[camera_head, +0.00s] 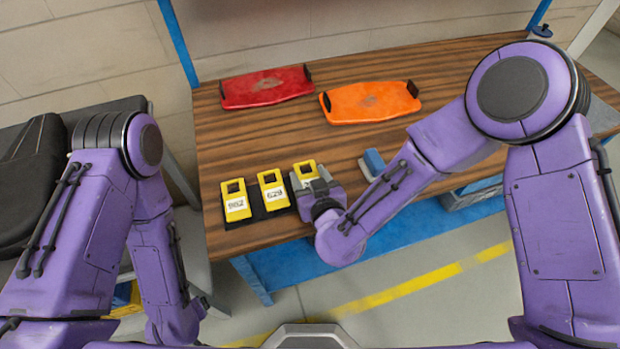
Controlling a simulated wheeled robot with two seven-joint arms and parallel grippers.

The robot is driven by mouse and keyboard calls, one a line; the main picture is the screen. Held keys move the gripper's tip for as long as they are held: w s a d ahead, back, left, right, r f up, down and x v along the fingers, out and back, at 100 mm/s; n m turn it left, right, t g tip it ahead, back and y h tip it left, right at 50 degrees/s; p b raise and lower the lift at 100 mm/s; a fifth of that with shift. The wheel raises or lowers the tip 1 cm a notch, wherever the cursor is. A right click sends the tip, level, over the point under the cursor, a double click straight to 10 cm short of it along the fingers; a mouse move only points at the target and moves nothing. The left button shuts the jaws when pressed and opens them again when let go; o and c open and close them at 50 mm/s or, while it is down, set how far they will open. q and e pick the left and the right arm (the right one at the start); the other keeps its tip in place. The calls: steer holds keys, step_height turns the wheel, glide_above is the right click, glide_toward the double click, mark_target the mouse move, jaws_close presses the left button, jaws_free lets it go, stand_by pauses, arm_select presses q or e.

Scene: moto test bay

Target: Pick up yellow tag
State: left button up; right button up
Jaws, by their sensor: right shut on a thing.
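Several yellow tags sit in a row on a black holder at the left front of the wooden table. The left tag (235,201) reads what looks like 982, and the middle tag (272,189) reads 629. My right gripper (310,184) is at the right-hand tag (304,168) and shut on it; the gripper covers its lower part and number. I cannot tell whether this tag is lifted off the holder. My left arm hangs down at the left, and its gripper is not visible.
A red tray (266,88) and an orange tray (370,102) lie at the back of the wooden table (225,130). A small blue block (373,162) is right of the tags. A black bag (35,175) rests on a grey surface at the left.

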mark_target(308, 179)
steer(key=shift+r, duration=0.1)
steer(key=shift+r, duration=0.25)
steer(key=r, duration=0.3)
steer(key=shift+s+a+r, duration=0.1)
steer(key=shift+s+a, duration=0.05)
steer(key=shift+a, duration=0.05)
steer(key=s+a+r, duration=0.8)
steer(key=s+r, duration=0.1)
steer(key=s, duration=0.1)
steer(key=shift+s+a+b, duration=0.25)
steer(key=shift+a+b, duration=0.05)
steer(key=shift+a, duration=0.1)
steer(key=shift+w+r, duration=0.1)
steer(key=shift+r, duration=0.05)
